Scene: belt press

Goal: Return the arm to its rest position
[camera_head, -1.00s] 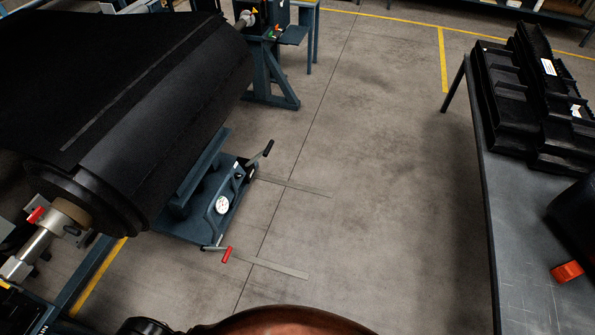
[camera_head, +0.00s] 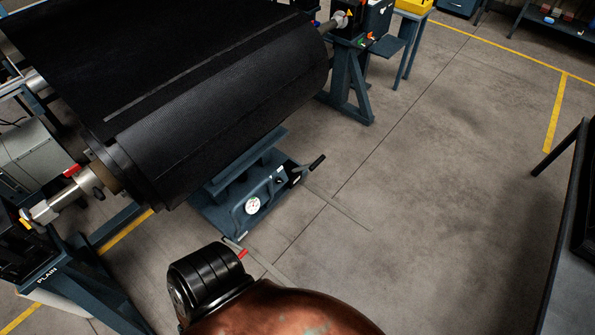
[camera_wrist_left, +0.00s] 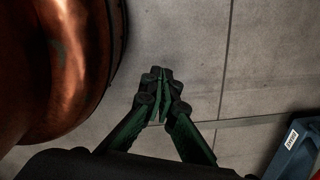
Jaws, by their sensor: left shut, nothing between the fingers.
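My left gripper (camera_wrist_left: 162,80) shows in the left wrist view, with its dark green fingers pointing up the picture. The fingertips meet, with nothing between them, and bare floor lies behind them. A copper-coloured rounded part of mine fills the left of that view. In the head view a black ribbed part and a copper-coloured part of mine stand at the bottom. My left gripper's fingers do not show there. My right gripper is in neither view.
A large black belt roll (camera_head: 230,110) rests on a shaft at the upper left. A blue lift cart (camera_head: 225,215) with a gauge stands below it. A dark table (camera_head: 570,260) stands at the right edge. The grey floor (camera_head: 440,170) between them is clear.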

